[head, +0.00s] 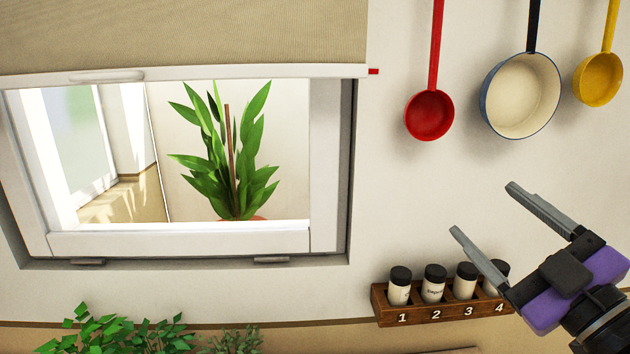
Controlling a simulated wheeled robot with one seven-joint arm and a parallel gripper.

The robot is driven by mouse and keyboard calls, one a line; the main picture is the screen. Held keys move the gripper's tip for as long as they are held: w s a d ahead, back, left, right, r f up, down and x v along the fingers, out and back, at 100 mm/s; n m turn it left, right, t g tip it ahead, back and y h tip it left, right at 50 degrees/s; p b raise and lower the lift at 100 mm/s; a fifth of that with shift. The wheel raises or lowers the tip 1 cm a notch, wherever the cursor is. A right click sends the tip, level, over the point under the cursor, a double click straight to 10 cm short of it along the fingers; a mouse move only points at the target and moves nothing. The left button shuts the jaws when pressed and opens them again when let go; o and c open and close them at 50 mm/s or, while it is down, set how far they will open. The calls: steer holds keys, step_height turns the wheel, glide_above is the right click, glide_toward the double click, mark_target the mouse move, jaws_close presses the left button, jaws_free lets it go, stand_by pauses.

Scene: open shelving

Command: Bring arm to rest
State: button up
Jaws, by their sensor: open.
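My gripper (498,209) is at the lower right of the head view. It has a purple and black body and two grey fingers that point up and to the left. The fingers stand wide apart with nothing between them. One finger and the body overlap the right part of the spice rack in the picture. I cannot tell how far the gripper is from the rack or the wall.
A wooden spice rack (377,306) numbered 1 to 4 holds several black-capped jars. A red ladle (429,115), a white pan (522,95) and a yellow ladle (598,79) hang above. A window (180,243) and green plants (115,330) are at left.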

steer(key=s+d+r+m+t+h, duration=0.1)
steer(key=s+d+m+t+h, duration=0.25)
steer(key=m+h, duration=0.55)
steer(key=s+f+m+g+h, duration=0.1)
steer(key=s+f+m+h, duration=0.4)
steer(key=f+m, duration=0.4)
steer(key=s+a+f+n+g+y, duration=0.3)
steer(key=s+a+f+g+y, duration=0.1)
steer(key=s+f, duration=0.8)
steer(key=s+a+f+n+g+y, duration=0.3)
steer(key=s+a+f+y, duration=0.1)
steer(key=s+f, duration=0.8)
steer(key=s, duration=0.3)
steer(key=shift+s+f+g, duration=0.15)
steer(key=shift+f+g, duration=0.2)
steer(key=shift+a, duration=0.1)
